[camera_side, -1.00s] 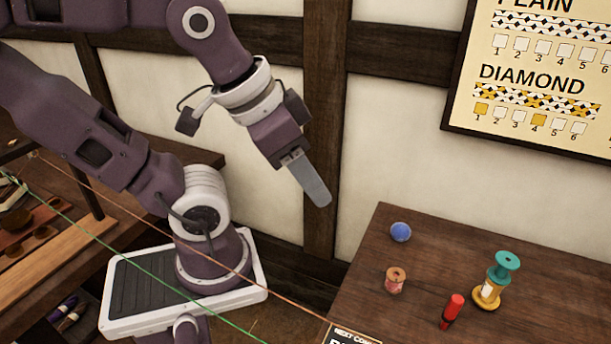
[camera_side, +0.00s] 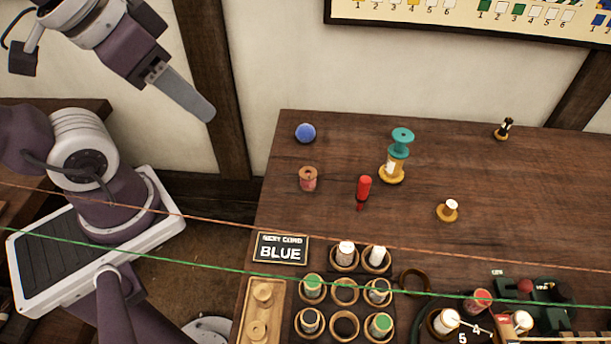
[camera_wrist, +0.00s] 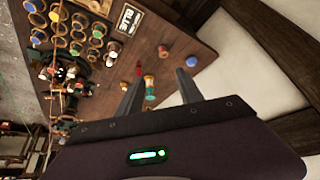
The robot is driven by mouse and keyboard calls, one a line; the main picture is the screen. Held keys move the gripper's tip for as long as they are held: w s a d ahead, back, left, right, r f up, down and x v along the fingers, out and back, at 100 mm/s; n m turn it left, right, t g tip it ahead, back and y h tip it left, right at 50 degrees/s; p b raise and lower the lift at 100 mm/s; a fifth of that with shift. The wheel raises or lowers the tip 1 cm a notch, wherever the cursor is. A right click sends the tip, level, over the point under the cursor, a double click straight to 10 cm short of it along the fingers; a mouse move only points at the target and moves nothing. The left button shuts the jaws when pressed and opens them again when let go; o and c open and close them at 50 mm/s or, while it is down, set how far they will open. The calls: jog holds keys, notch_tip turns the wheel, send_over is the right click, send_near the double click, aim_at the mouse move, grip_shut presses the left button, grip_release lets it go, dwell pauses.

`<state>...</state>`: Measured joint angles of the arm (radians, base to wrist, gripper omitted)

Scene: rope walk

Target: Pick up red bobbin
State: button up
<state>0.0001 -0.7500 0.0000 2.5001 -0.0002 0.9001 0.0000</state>
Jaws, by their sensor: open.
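Several things with red show, and I cannot tell for sure which is the red bobbin. A wooden spool with pinkish-red thread (camera_side: 308,179) stands on the table's left part and also shows in the wrist view (camera_wrist: 163,50). A red-topped bobbin (camera_side: 478,300) sits at the front right by a ring holder. My gripper (camera_side: 207,112) hangs in the air left of the table, apart from everything. In the wrist view its fingers (camera_wrist: 160,76) are spread and hold nothing.
A blue ball (camera_side: 305,133) and a teal-topped yellow spool (camera_side: 397,157) stand farther back. A white-topped bobbin (camera_side: 447,210) is at the right. Ring holders with bobbins (camera_side: 344,292), a BLUE sign (camera_side: 281,249) and a wooden tray (camera_side: 262,310) fill the front. Cords cross the side view.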

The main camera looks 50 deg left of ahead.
dwell(0.3)
jog(key=o, duration=0.4)
jog(key=shift+o, duration=0.2)
